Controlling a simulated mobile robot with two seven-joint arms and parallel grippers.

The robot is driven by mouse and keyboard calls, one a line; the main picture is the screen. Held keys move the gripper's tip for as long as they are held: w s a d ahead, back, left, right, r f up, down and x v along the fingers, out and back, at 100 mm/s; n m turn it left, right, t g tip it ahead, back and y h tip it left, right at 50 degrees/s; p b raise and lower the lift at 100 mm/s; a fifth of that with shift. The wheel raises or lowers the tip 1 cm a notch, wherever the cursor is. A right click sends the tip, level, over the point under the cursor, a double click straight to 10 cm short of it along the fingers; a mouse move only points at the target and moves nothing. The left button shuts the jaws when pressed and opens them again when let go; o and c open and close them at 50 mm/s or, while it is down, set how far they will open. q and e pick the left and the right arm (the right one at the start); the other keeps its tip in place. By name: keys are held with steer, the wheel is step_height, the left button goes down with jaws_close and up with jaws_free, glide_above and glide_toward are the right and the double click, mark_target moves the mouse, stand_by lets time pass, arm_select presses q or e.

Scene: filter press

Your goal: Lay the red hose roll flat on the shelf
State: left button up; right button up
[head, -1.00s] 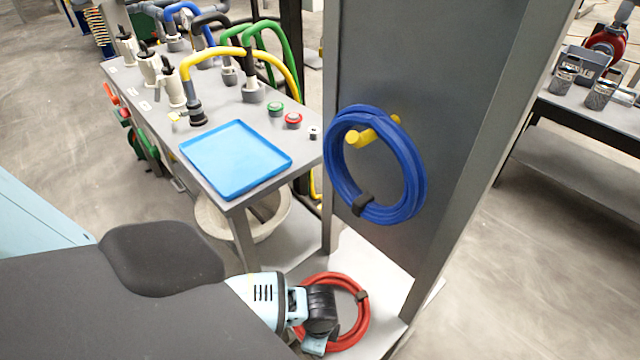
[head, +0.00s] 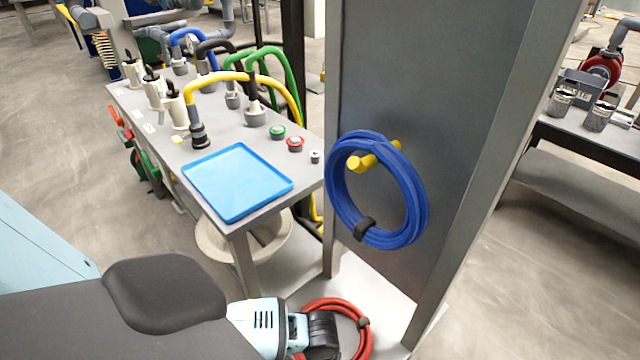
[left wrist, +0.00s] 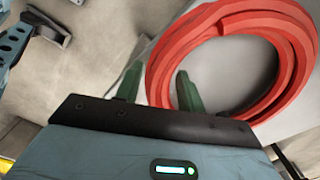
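The red hose roll (head: 365,338) appears to lie flat on the pale grey shelf (head: 385,303) at the foot of the grey panel. Its lower part is cut off by the picture edge and hidden by my left wrist. In the left wrist view the roll (left wrist: 292,50) shows as a ring on the shelf (left wrist: 225,72). My left gripper (left wrist: 158,78) is open, with one green finger outside the roll's near-left rim and the other over the inside of the ring. Whether the fingers touch it cannot be told. My right gripper is not in view.
A blue hose roll (head: 411,215) hangs on a yellow peg (head: 372,160) on the grey panel (head: 440,90) above the shelf. A table with a blue tray (head: 238,182) and several hose fittings stands to the left. A bench (head: 575,150) is at right.

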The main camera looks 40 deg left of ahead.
arm_select(q)
step_height(320, 180, up, 12)
steer(key=p, duration=0.3)
stand_by(0.3)
steer(key=s+d+f+n+t+h, duration=0.3)
steer(key=s+d+f+n+h, duration=0.15)
steer(key=s+d, duration=0.6)
steer(key=s+a+n+t+y, duration=0.1)
steer(key=s+a+n, duration=0.2)
steer(key=s, duration=0.4)
steer(key=s+a+r+n+t+y, duration=0.1)
steer(key=s+a+n+t, duration=0.1)
steer(key=s, duration=0.5)
steer(key=a+n, duration=0.1)
steer(key=a, duration=0.1)
steer(key=shift+s+a+r+t, duration=0.25)
steer(key=shift+s+a+t, duration=0.05)
steer(key=shift+s+a, duration=0.1)
steer(key=shift+d+n+y, duration=0.1)
steer(key=shift+n+y, duration=0.15)
